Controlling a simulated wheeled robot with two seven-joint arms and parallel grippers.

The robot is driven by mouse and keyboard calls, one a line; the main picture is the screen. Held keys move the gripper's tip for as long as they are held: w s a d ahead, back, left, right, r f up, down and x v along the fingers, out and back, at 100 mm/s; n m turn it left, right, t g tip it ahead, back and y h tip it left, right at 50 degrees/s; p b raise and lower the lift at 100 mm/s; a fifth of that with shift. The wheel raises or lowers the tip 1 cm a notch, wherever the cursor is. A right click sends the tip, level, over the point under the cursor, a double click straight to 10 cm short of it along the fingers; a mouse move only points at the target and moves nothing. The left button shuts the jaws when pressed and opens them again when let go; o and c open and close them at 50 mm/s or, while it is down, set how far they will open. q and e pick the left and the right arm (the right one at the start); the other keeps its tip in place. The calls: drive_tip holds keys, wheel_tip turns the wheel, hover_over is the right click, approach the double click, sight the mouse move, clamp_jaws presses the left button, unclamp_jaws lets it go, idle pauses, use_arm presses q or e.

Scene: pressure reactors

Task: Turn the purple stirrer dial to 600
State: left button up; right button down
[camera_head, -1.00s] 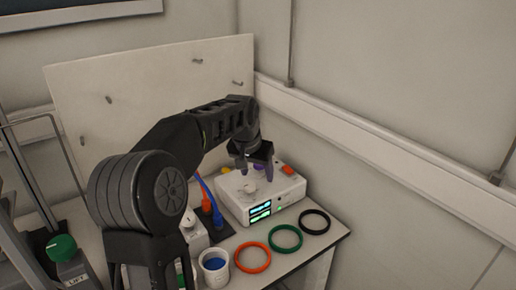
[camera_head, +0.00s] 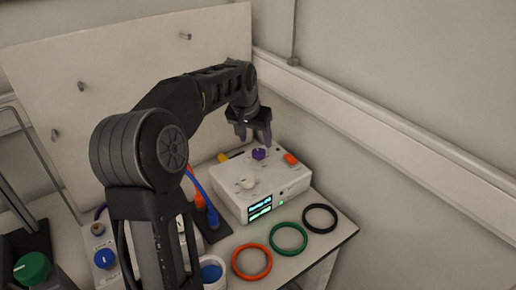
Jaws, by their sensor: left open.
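The purple stirrer dial (camera_head: 259,153) stands on top of the white control box (camera_head: 229,201), towards its back. My left gripper (camera_head: 255,136) is open just above and behind the dial in the head view, with its fingers pointing down. The fingers do not appear to be around the dial; whether they touch it I cannot tell. The box front has lit displays (camera_head: 260,207), too small to read. My right gripper is not in view.
A white knob (camera_head: 246,183), an orange-red button (camera_head: 291,158) and a yellow part (camera_head: 223,157) are also on the box. Orange (camera_head: 251,262), green (camera_head: 289,238) and black (camera_head: 320,218) rings lie in front. Blue and orange cables run at the box's left.

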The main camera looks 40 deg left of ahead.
sight(259, 151)
use_arm(q)
drive_tip(key=x, duration=0.6)
drive_tip(key=shift+w+f, duration=0.1)
drive_tip(key=shift+f, duration=0.25)
drive_tip(key=shift+c, duration=0.5)
clamp_jaws()
